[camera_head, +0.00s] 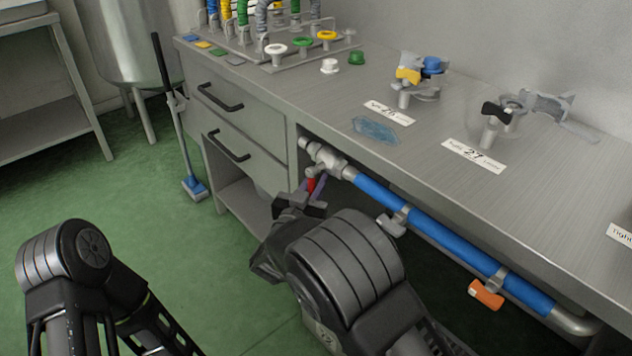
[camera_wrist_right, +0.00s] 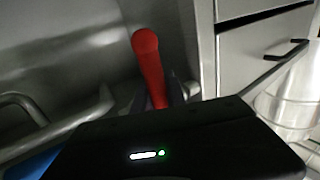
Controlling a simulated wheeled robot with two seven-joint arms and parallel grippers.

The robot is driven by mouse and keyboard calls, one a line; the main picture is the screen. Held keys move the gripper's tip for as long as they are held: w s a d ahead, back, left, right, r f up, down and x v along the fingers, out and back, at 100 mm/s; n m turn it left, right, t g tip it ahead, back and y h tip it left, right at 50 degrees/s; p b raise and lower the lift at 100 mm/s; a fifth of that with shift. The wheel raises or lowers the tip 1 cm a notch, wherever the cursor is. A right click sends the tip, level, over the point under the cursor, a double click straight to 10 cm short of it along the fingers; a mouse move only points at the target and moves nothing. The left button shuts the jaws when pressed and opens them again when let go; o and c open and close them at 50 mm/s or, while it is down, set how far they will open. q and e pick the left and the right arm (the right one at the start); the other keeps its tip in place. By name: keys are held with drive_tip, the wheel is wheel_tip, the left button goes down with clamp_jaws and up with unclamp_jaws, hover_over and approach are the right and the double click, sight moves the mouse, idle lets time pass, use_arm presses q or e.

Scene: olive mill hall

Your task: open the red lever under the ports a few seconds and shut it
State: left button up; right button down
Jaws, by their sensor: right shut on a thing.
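The red lever (camera_head: 311,184) sits under the left end of the blue pipe (camera_head: 440,239) along the bench's front, and only a small part of it shows in the head view. In the right wrist view the red lever (camera_wrist_right: 149,66) stands up tall with a rounded end, its lower part between my gripper's fingers. My right gripper (camera_head: 306,199) is shut on the red lever. The metal valve fitting (camera_head: 325,157) is just above the lever. The ports are not clearly shown. My left arm is at the lower left, with its gripper out of view.
An orange lever (camera_head: 486,294) hangs under the pipe farther right. The bench (camera_head: 445,115) carries labelled fittings, a blue patch (camera_head: 375,130) and a rack with caps (camera_head: 300,45). Drawers (camera_head: 236,105) are left of the valve. A broom (camera_head: 180,115) leans at the bench's left end. Green floor is open at left.

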use_arm(q)
drive_tip(key=shift+r, duration=0.1)
